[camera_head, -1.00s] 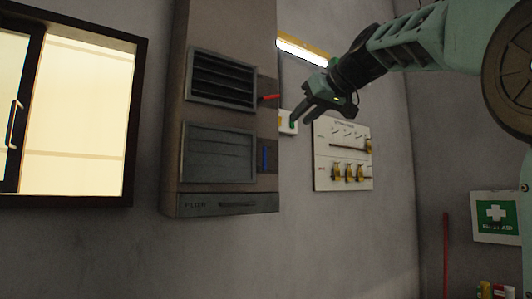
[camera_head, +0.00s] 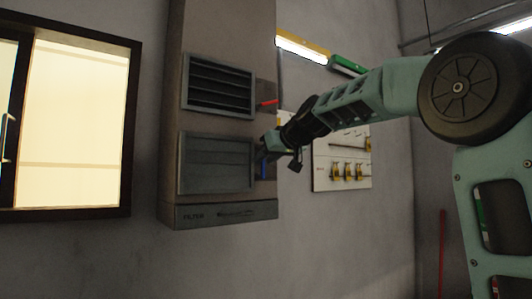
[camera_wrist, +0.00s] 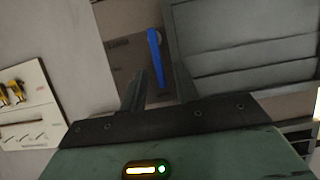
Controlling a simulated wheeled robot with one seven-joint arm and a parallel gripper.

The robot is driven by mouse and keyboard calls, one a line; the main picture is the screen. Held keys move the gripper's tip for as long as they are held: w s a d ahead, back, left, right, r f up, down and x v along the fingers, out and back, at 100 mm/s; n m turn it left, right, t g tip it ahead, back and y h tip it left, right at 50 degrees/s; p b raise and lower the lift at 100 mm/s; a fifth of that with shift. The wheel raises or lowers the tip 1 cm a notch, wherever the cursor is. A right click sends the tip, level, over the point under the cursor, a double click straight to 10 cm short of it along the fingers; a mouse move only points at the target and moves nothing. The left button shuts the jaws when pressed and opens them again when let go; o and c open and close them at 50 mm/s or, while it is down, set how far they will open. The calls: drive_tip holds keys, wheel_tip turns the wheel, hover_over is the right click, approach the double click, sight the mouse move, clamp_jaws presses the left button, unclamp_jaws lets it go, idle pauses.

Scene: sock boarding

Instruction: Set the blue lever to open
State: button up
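The blue lever (camera_head: 263,169) is on the right side of the grey filter cabinet, beside the lower louvre (camera_head: 217,163). It hangs about vertical, its top partly covered by my gripper. The lower louvre's slats look closed. My gripper (camera_head: 267,150) is right at the lever in the head view. In the wrist view the blue lever (camera_wrist: 156,58) shows between and beyond my two spread fingers (camera_wrist: 157,85). My gripper is open; I cannot tell whether a finger touches the lever.
A red lever (camera_head: 266,103) sticks out to the right beside the upper louvre (camera_head: 218,87), whose slats are open. A white panel with yellow fittings (camera_head: 342,172) is on the wall to the right. A lit window (camera_head: 80,120) is at the left.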

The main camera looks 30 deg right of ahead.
drive_tip(key=shift+w+f, duration=0.15)
drive_tip(key=shift+w, duration=0.15)
clamp_jaws()
